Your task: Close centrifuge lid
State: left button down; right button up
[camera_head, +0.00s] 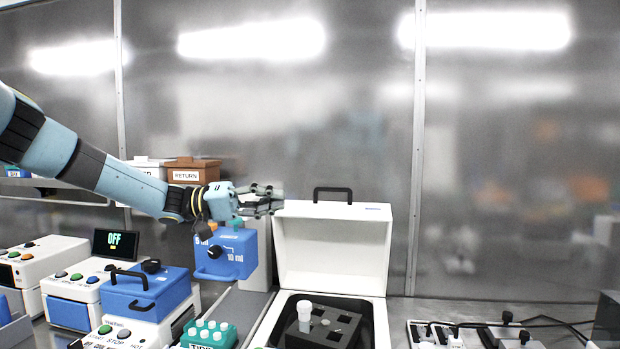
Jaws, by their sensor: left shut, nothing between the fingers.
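The centrifuge (260,331) stands at the bottom middle, a white box with a dark inside. Its white lid (335,249) is raised upright at the back, with a black handle (333,190) on its top edge. Inside sits a dark block with holes (335,329), holding a white-capped tube (304,314). My left gripper (278,201) is shut and empty, just left of the lid's upper left corner in the picture; whether it touches the lid I cannot tell. My right gripper is not in view.
A blue 10 ml device (226,256) stands below my left gripper. A green tips rack (222,331) and a blue-lidded box (146,291) are left of the centrifuge. The bench (397,310) between is clear.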

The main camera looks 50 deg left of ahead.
aim_at(332, 247)
jog(key=i+j, duration=0.15)
jog(key=j, duration=0.2)
jog(key=i+j, duration=0.35)
jog(key=j, duration=0.3)
jog(key=i+j, duration=0.2)
jog(key=j, duration=0.15)
